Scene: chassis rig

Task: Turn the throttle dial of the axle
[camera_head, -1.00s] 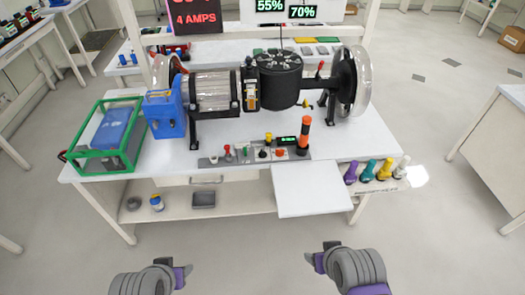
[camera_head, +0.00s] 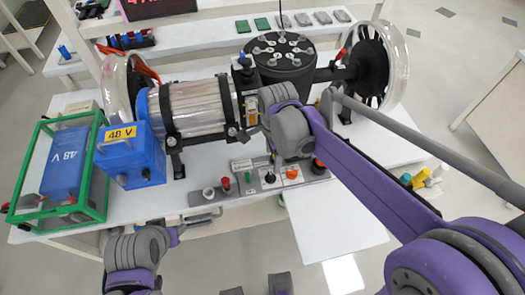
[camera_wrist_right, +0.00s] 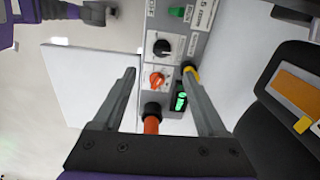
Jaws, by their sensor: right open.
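The axle assembly (camera_head: 195,108) lies along the table with a clear wheel at each end. In front of it is a grey control panel (camera_head: 240,187) with a black dial (camera_head: 269,178) and an orange dial (camera_head: 291,173). I cannot read which is the throttle dial. In the right wrist view, the black dial (camera_wrist_right: 162,47) and orange dial (camera_wrist_right: 157,80) show clearly. My right gripper (camera_wrist_right: 159,72) is open over the panel, its fingers either side of the orange dial's line of sight; contact cannot be told. My left gripper (camera_head: 183,230) is near the table's front edge.
An orange-and-black handle (camera_wrist_right: 151,120) and green display (camera_wrist_right: 181,101) sit beside the dials. A blue 48 V box (camera_head: 132,158) and green-framed case (camera_head: 60,170) stand at left. A white board (camera_head: 330,215) juts out at front right, with coloured bottles (camera_head: 425,178) beyond.

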